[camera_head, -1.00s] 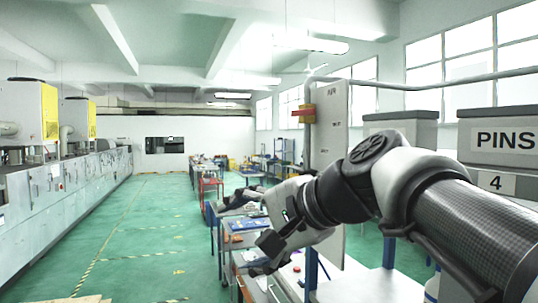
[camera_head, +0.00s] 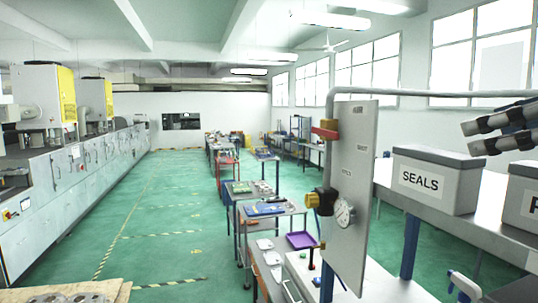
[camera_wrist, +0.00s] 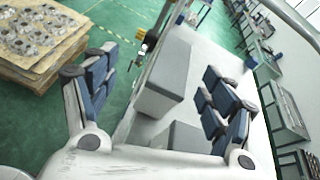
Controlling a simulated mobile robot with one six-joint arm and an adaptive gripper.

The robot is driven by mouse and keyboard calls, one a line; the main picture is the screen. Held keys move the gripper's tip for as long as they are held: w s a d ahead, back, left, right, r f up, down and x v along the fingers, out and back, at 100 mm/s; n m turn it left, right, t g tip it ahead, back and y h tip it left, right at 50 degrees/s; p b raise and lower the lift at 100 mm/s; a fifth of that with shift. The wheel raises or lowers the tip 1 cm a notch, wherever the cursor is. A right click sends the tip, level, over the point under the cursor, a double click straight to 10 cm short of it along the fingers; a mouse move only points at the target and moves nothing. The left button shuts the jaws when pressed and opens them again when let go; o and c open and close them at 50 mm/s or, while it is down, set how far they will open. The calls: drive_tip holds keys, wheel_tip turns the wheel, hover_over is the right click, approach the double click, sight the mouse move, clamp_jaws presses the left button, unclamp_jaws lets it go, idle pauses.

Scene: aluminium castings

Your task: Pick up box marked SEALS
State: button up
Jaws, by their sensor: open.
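The box marked SEALS (camera_head: 452,190) is a grey lidded box with a white label, standing upright on a pale bench in the head view. My gripper (camera_head: 472,138) enters from the right edge above the box, apart from it. In the wrist view my gripper (camera_wrist: 158,90) is open, its dark blue fingers spread wide with nothing held. A grey box (camera_wrist: 167,82) shows between and beyond the fingers; it looks like the SEALS box by its place near the panel, but no label shows there.
A second grey box (camera_head: 524,200), its label cut off, stands close right of SEALS. An upright panel with a gauge (camera_head: 352,195) and a pipe stand left of it. A pallet of castings (camera_wrist: 35,40) is at left in the wrist view. Green floor (camera_head: 160,235) is open at left.

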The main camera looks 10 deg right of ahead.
drive_tip(key=s+d+r+m+h, duration=0.1)
drive_tip(key=s+d+m, duration=0.15)
drive_tip(key=s, duration=0.25)
approach(445, 153)
drive_tip(key=shift+m, duration=0.45)
drive_tip(key=x, duration=0.5)
drive_tip(key=shift+a+r, duration=0.1)
drive_tip(key=shift+d+x, duration=0.15)
drive_tip(key=shift+x, duration=1.4)
drive_tip(key=shift+d+x, duration=0.15)
drive_tip(key=shift+x, duration=1.45)
drive_tip(key=shift+s, duration=0.15)
drive_tip(key=shift+c, duration=0.6)
drive_tip(key=c, duration=1.2)
drive_tip(key=shift+c, duration=0.4)
